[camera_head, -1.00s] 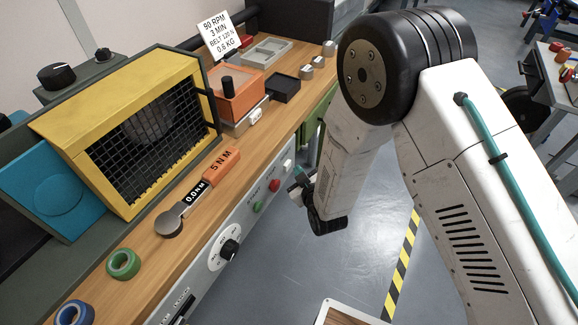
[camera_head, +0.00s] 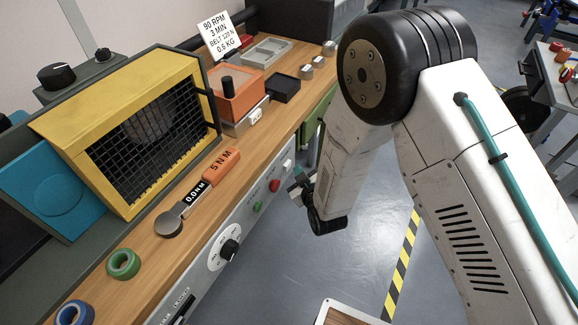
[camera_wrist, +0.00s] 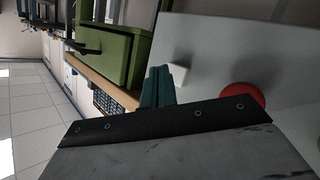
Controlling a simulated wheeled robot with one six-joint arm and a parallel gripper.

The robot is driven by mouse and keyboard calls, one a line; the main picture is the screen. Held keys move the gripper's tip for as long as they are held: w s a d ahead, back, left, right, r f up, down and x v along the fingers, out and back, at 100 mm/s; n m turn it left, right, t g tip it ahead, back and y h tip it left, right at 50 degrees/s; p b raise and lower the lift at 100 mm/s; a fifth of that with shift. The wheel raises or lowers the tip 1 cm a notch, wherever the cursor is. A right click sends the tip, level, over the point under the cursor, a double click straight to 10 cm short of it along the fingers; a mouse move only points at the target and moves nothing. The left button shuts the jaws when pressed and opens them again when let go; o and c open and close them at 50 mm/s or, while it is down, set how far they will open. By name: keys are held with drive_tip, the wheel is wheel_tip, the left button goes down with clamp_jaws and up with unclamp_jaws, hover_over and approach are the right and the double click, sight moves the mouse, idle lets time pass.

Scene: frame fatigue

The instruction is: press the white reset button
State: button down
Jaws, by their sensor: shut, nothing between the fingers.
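The white button (camera_head: 287,165) is a small square block on the grey front panel (camera_head: 237,221) of the bench, at the panel's far end. In the wrist view the white button (camera_wrist: 180,75) stands just beyond and right of the teal fingertips. My gripper (camera_head: 298,176) is shut and empty, in front of the panel near the white and red buttons. In the wrist view my gripper (camera_wrist: 158,82) points toward the panel. Whether the tips touch the button cannot be told, but a gap seems to show.
A red button (camera_head: 275,185) and a green button (camera_head: 257,207) sit nearer on the panel; the red button (camera_wrist: 243,97) also shows close to my fingers. A dial (camera_head: 229,250) is lower down. A green cabinet (camera_wrist: 112,48) stands beyond the panel. The floor alongside is clear.

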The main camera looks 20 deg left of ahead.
drive_tip(key=shift+a, duration=0.1)
drive_tip(key=shift+a, duration=0.3)
drive_tip(key=shift+a, duration=0.4)
idle(0.5)
idle(0.4)
drive_tip(key=shift+d, duration=0.85)
drive_tip(key=shift+d, duration=0.1)
drive_tip(key=d, duration=0.4)
drive_tip(key=shift+s+d, duration=0.2)
drive_tip(key=shift+d, duration=0.2)
